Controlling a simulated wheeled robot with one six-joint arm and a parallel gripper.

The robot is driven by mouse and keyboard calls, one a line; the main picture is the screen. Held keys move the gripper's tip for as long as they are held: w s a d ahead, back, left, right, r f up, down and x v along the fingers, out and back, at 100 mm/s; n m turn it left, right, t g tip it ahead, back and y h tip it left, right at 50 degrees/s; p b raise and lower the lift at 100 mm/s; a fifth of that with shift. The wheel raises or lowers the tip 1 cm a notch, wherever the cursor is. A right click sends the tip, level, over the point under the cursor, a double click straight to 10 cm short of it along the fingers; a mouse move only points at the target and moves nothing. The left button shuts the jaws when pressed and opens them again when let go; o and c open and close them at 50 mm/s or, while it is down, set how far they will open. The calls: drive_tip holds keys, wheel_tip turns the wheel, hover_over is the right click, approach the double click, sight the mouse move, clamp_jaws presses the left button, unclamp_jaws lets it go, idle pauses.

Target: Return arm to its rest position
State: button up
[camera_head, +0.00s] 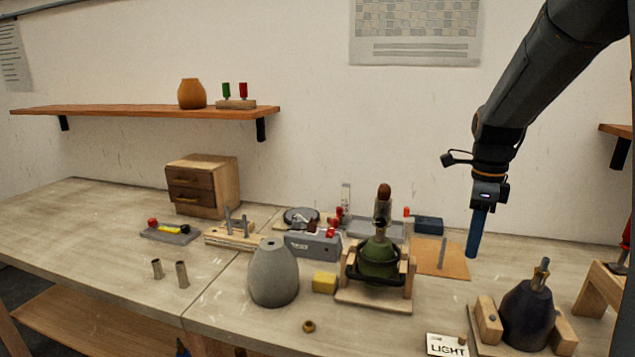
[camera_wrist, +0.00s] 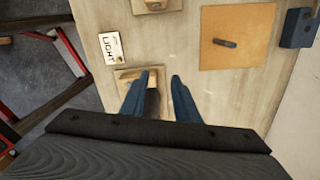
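My arm (camera_head: 545,75) reaches in from the upper right of the head view. My gripper (camera_head: 475,240) points down above the right part of the workbench (camera_head: 95,225), with its blue fingers seen edge-on. In the wrist view my gripper (camera_wrist: 162,85) shows two blue fingers standing apart with a gap between them, and nothing is held. A dark rounded lamp base (camera_head: 525,315) sits in a wooden cradle (camera_head: 488,320) at the front right, below and to the right of the gripper.
An orange-brown mat (camera_head: 455,268) with a grey pin lies near the gripper. A green lamp base (camera_head: 377,262) stands in a wooden holder left of it. A grey vase-like body (camera_head: 273,275), a LIGHT card (camera_head: 447,345) and a dark blue block (camera_head: 429,225) are nearby.

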drive_tip(key=s+a+f+n, duration=0.5)
drive_tip(key=s+a+n, duration=0.2)
drive_tip(key=n, duration=0.5)
drive_tip(key=s+a+f+n+t, duration=0.1)
drive_tip(key=s+a+f+n, duration=0.4)
drive_tip(key=s+a+n, duration=0.3)
drive_tip(key=s+n, duration=0.3)
drive_tip(key=n, duration=0.1)
drive_tip(key=shift+s, duration=0.2)
